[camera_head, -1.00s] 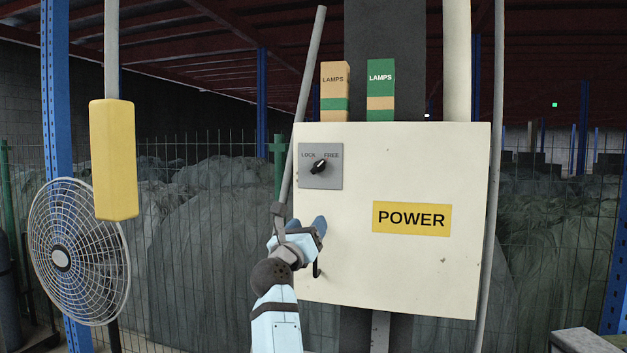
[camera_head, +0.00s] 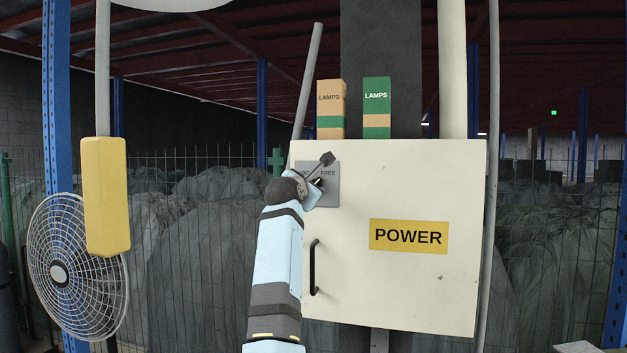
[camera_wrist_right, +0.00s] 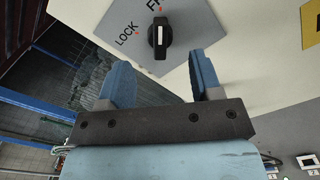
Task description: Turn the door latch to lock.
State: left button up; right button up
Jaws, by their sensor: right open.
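The door latch is a black rotary knob (camera_wrist_right: 158,40) with a white pointer mark, on a grey plate (camera_wrist_right: 190,30). In the right wrist view the pointer is toward the red dot by the FREE label, with LOCK to its left. My right gripper (camera_wrist_right: 160,68) is open and empty. Its two blue fingers straddle the space just below the knob and do not appear to touch it. In the head view the gripper (camera_head: 317,184) covers much of the knob and part of the plate (camera_head: 331,192). My left gripper is out of view.
The latch is on the cream power box (camera_head: 400,290), with a yellow POWER sign (camera_head: 408,235) and a black handle (camera_head: 313,267) below the latch. Two LAMPS boxes (camera_head: 331,110) stand on top. A grey pole rises behind the left edge. A fan (camera_head: 75,270) stands far left.

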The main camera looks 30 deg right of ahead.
jog(key=p+x, duration=0.1)
jog(key=x, duration=0.4)
jog(key=c, duration=0.9)
